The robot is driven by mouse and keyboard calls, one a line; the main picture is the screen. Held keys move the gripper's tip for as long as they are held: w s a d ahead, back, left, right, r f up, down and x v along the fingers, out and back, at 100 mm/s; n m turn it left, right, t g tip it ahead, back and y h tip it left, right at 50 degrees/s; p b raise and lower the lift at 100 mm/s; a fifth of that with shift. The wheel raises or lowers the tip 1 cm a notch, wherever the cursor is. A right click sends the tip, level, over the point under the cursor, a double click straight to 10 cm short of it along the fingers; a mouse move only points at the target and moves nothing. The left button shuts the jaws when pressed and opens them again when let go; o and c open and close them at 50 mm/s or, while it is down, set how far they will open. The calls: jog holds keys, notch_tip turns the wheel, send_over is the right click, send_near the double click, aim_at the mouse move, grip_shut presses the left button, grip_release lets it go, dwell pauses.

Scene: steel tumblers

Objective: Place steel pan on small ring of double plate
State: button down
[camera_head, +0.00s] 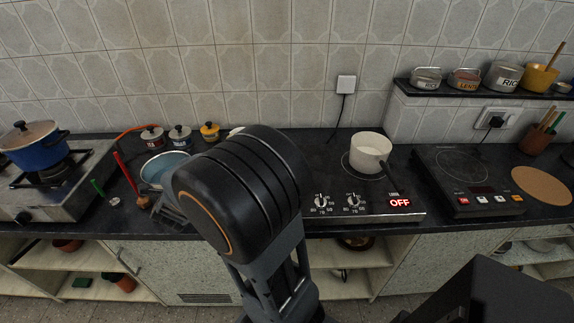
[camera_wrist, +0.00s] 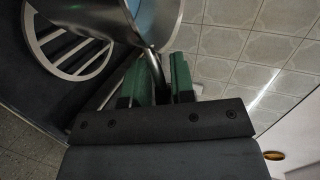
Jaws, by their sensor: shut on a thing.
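The steel pan (camera_head: 166,168) has a pale blue inside and shows left of my arm in the head view. In the wrist view its shiny outer wall (camera_wrist: 108,20) fills the top. My gripper (camera_wrist: 158,76) has green finger pads and is shut on the pan's handle. In the head view my arm hides most of the grip. The double plate (camera_head: 318,187) is black, with two knobs and a red "OFF" display. A white pot (camera_head: 369,150) stands on its right ring. My arm covers the plate's left part, so the other ring is hidden.
A round slatted rack (camera_wrist: 66,55) lies below the pan in the wrist view. Small lidded pots (camera_head: 180,136) stand behind the pan. A gas stove with a blue pot (camera_head: 38,149) is at far left. A single hot plate (camera_head: 468,180) stands right of the double plate.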

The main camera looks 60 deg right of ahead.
jog(key=s+d+r+m+g+h, duration=0.45)
jog(key=s+d+m+g, duration=0.25)
jog(key=s+d, duration=0.4)
jog(key=s+d+r+m+g+y, duration=0.25)
jog(key=s+m+g, duration=0.55)
jog(key=s, duration=0.7)
jog(key=shift+n+g, duration=0.4)
jog(key=shift+g, duration=0.2)
jog(key=shift+w+d+f+p, duration=0.2)
jog(key=shift+w+d+f, duration=1.45)
jog(key=shift+f, duration=0.45)
jog(key=shift+w+d+f+p, duration=0.2)
jog(key=shift+w+d+f, duration=1.45)
jog(key=shift+f, duration=0.45)
jog(key=shift+w+d+f+p, duration=0.2)
jog(key=shift+w+d+f, duration=1.25)
jog(key=shift+w+f, duration=0.5)
jog(key=shift+s+f, duration=0.2)
jog(key=shift+f, duration=0.05)
jog(key=c, duration=1)
grip_release()
jog(key=shift+o, duration=0.2)
